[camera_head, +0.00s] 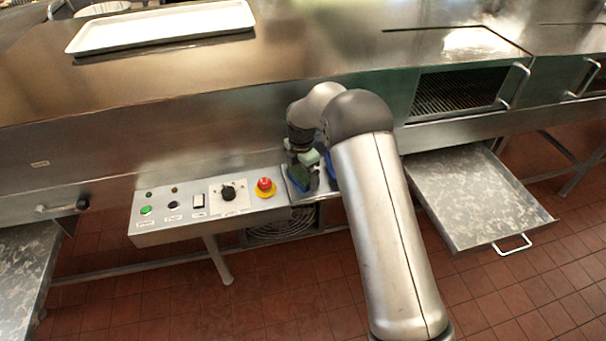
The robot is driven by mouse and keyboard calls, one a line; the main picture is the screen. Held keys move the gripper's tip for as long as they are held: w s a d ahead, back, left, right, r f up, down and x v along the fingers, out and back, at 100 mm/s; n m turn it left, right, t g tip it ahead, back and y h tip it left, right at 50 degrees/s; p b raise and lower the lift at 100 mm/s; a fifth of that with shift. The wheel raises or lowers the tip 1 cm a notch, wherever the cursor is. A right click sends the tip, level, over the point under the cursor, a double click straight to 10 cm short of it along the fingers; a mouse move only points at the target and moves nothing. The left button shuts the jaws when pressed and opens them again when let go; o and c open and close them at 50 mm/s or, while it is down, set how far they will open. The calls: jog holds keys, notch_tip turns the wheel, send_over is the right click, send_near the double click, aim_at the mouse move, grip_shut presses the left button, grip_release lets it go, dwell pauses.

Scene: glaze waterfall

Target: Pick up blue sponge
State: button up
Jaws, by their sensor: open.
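My gripper (307,171) points down at the right end of the control panel, in front of the steel machine. Its jaws are open, though the fingers are small and dark in this view. A blue patch (297,179) shows just left of the fingers, and another blue patch (331,166) shows to their right, partly behind my arm. One or both may be the blue sponge; I cannot tell whether they are one thing. Whether the fingers touch the blue is not clear.
The control panel (185,222) carries a red emergency button (264,184), a black knob (228,192) and a green button (146,211). A pulled-out steel tray (480,195) with a handle stands to the right. A white tray (160,28) lies on the machine top. Red tiled floor below is clear.

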aim_at(302, 174)
jog(key=shift+f, duration=0.15)
jog(key=shift+c, duration=0.3)
jog(key=c, duration=0.8)
jog(key=shift+r, duration=0.5)
notch_tip(302, 174, up, 2)
jog(key=shift+r+b, duration=0.25)
jog(key=shift+b, duration=0.15)
jog(key=s+r, duration=0.1)
jog(key=r, duration=0.1)
jog(key=s+d+r+b, duration=0.1)
jog(key=s, duration=0.1)
jog(key=s+r, duration=0.2)
jog(key=shift+d+r+b, duration=0.25)
jog(key=shift+r+b, duration=0.05)
jog(key=shift+r, duration=0.05)
jog(key=s+d+r+b, duration=0.1)
jog(key=s+r, duration=0.3)
jog(key=s, duration=0.4)
jog(key=shift+s+d+b, duration=0.25)
jog(key=shift+d+b, duration=0.1)
jog(key=shift+d, duration=0.4)
